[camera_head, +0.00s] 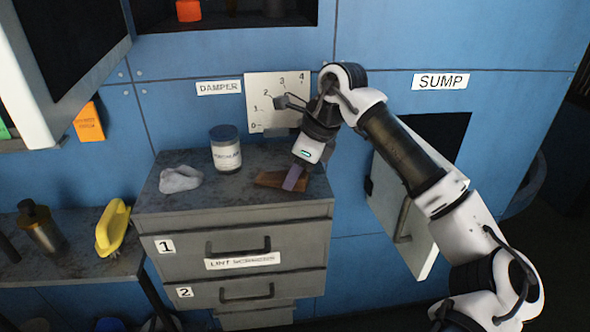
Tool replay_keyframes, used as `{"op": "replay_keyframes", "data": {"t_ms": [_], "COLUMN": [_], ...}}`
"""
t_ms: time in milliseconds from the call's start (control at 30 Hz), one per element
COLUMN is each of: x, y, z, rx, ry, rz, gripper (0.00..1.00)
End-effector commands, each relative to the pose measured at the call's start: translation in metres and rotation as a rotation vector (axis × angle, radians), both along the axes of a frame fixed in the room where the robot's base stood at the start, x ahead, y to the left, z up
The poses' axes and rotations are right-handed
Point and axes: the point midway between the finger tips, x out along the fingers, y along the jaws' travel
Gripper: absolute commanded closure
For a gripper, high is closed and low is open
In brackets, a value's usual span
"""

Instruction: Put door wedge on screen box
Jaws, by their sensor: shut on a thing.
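The door wedge (268,180) is a brown, flat, tapered piece at the right of the cabinet top. My gripper (293,181) points down at it and is shut on it; the fingers hide part of the wedge. The wedge is at or just above the top surface; I cannot tell if it touches. The screen box appears to be the grey metal cabinet (295,235) with drawers numbered 1 and 2 and a label that seems to start with "LINT".
A dark-lidded jar (226,149) and a crumpled pale grey lump (180,179) stand on the cabinet top. A damper dial plate (270,102) is on the blue wall behind. A white sump door (402,215) hangs open at right. A yellow brush-like object (112,228) lies on the left bench.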

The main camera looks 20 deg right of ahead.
Motion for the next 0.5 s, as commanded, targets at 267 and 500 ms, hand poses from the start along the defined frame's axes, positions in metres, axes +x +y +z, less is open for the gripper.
{"op": "replay_keyframes", "data": {"t_ms": [267,500], "x": [0.0001,0.0001], "y": [0.0001,0.0001], "z": [-0.0027,-0.0027], "rx": [0.000,0.000], "ry": [0.000,0.000], "rz": [0.000,0.000], "gripper": [0.45,0.42]}}
